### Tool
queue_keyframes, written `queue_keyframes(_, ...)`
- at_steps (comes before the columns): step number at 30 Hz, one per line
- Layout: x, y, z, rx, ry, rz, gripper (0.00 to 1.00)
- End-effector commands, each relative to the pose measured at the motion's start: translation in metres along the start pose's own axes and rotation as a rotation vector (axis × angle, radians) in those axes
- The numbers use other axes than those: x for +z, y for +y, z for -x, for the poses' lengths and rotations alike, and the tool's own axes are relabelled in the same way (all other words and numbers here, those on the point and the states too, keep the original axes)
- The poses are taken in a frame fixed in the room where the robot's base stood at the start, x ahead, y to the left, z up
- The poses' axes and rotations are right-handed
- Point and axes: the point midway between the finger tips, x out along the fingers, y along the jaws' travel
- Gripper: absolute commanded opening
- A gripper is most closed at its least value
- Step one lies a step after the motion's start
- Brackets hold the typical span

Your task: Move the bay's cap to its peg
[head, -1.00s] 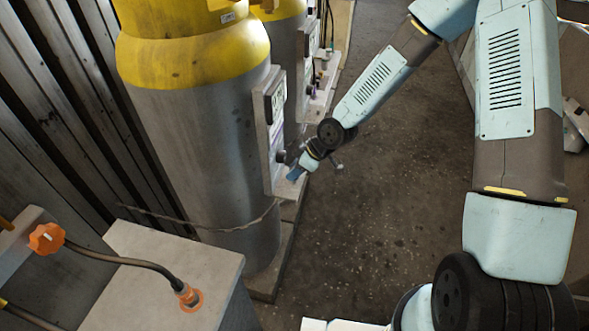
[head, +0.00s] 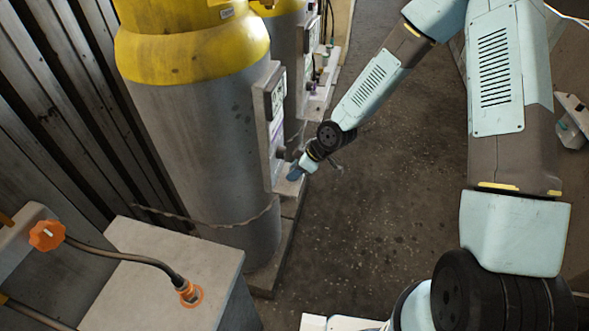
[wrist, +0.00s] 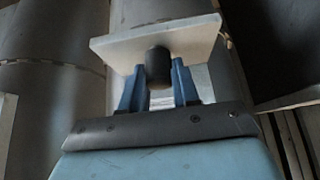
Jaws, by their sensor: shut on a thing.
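My gripper (wrist: 159,75) has its two blue fingers shut on a black round cap (wrist: 158,61). The cap shows between the fingertips, in front of a pale plate (wrist: 200,36). I cannot tell whether cap and plate touch. In the head view my gripper (head: 295,174) is low beside the upright panel (head: 264,150) of the near grey cylinder, close to its lower end. The cap cannot be made out clearly there. I cannot pick out the peg with certainty in either view.
The near grey cylinder (head: 200,165) with a yellow top stands by a corrugated wall (head: 60,110), held by a chain. A second cylinder and panel (head: 306,60) stand behind. A pale block (head: 165,262) with an orange-ended hose is at lower left. The floor (head: 385,190) right of the cylinders is clear.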

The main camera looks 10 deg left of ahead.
Motion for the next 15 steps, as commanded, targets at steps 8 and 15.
queue_keyframes(8, 0.003, 0.0, -0.0049, 0.0, 0.0, 0.0, 0.02)
queue_keyframes(15, 0.0033, 0.0001, -0.0054, 0.0, 0.001, 0.0, 0.47)
